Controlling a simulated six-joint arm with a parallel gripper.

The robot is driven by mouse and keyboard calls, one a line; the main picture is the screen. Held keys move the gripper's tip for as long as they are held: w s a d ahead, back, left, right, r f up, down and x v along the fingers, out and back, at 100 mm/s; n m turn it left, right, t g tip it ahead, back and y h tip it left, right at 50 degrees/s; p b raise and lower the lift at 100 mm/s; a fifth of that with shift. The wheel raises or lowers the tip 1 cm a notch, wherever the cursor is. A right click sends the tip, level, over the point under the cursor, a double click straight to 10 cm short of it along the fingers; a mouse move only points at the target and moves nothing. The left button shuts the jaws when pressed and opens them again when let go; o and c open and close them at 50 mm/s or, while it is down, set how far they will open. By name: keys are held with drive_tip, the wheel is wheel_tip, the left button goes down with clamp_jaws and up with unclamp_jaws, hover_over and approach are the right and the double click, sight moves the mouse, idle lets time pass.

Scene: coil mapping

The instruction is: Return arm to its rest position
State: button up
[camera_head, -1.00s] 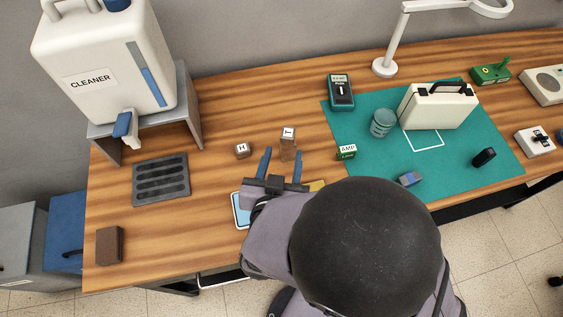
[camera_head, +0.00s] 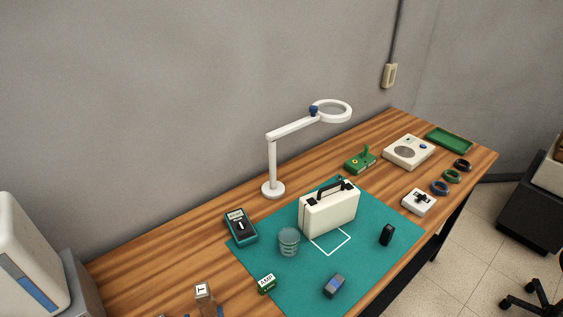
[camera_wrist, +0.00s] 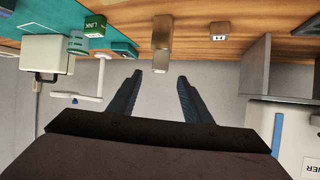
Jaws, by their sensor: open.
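In the wrist view, which is upside down, my gripper (camera_wrist: 158,76) is open with two dark fingers apart and nothing between them. A wooden block stack (camera_wrist: 162,40) stands on the bench beyond the fingertips, and a small block (camera_wrist: 219,31) sits beside it. In the head view, the block marked T (camera_head: 203,293) is at the bottom edge. Most of my arm is outside the head view.
On the teal mat (camera_head: 290,292) are a white case (camera_head: 329,210), a clear jar (camera_head: 289,242), a green AMP block (camera_head: 266,284) and a green meter (camera_head: 240,225). A magnifier lamp (camera_head: 272,165) stands behind. Coloured rings (camera_head: 451,176) lie right.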

drive_tip(key=w+d+r+m+g+h+p, duration=0.15)
drive_tip(key=w+d+r+g+p, duration=0.25)
drive_tip(key=w+d+g+p, duration=0.45)
drive_tip(key=s+d+r+m+g+h+p, duration=0.1)
drive_tip(key=s+d+r+h, duration=0.1)
drive_tip(key=d, duration=1)
drive_tip(key=s+d+r+m+g+h+p, duration=0.1)
drive_tip(key=s+d+r+g, duration=0.1)
drive_tip(key=d, duration=1.1)
drive_tip(key=shift+s+r+m+h+p, duration=0.35)
drive_tip(key=shift+s+r, duration=0.2)
drive_tip(key=shift+s, duration=0.55)
